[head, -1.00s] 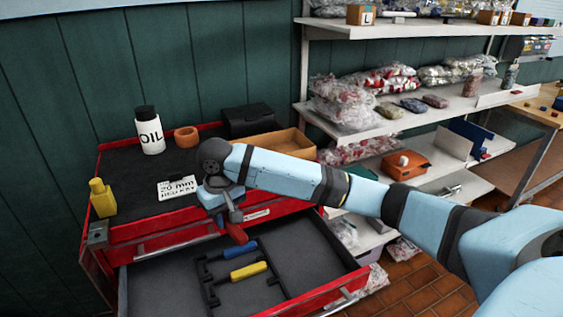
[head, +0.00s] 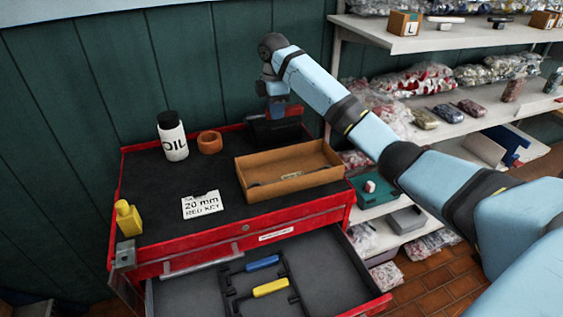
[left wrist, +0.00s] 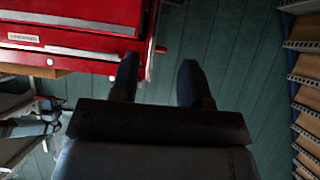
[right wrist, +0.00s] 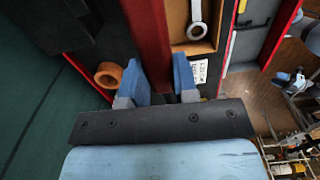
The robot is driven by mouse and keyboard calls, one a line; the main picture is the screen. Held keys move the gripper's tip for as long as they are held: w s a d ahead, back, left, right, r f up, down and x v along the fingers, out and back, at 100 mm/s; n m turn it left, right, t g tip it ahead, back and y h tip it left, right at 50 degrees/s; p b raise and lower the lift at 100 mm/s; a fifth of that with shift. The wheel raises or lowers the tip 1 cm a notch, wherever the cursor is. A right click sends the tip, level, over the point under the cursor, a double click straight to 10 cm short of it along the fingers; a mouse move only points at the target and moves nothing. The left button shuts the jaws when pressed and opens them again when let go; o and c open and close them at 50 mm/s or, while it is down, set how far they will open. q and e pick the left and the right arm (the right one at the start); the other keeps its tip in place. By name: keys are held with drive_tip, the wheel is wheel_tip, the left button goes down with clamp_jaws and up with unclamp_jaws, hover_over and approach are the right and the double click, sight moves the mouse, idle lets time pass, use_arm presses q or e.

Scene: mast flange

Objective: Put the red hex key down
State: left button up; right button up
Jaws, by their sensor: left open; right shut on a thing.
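My right gripper (head: 277,98) is high over the back right corner of the cabinet top, in front of the black case. It is shut on the red hex key (head: 293,111). In the right wrist view its red handle (right wrist: 150,35) runs up between the fingers (right wrist: 162,85). The key's tip is hidden. In the open drawer (head: 335,270), a dark holder carries a blue-handled key (head: 262,263) and a yellow-handled key (head: 270,287). My left gripper (left wrist: 158,80) is open and empty beside the red cabinet (left wrist: 80,20) in the left wrist view.
On the cabinet's black top (head: 215,225) are an oil bottle (head: 172,140), an orange ring (head: 210,142), a white label card (head: 202,205), a yellow bottle (head: 128,220), a cardboard tray (head: 290,190) and the black case (head: 270,130). Shelves (head: 455,120) stand at right.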

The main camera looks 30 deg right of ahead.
drive_tip(key=shift+w+d+f, duration=0.1)
drive_tip(key=shift+w+d, duration=0.05)
drive_tip(key=shift+d, duration=0.05)
drive_tip(key=p, duration=0.2)
hover_over(277, 170)
drive_tip(key=shift+n, duration=0.3)
wheel_tip(277, 170, down, 14)
drive_tip(key=shift+f, duration=2.65)
drive_tip(key=shift+f, duration=0.15)
drive_tip(key=o, duration=0.7)
wheel_tip(277, 170, up, 12)
drive_tip(key=b, duration=0.1)
drive_tip(key=shift+r, duration=0.2)
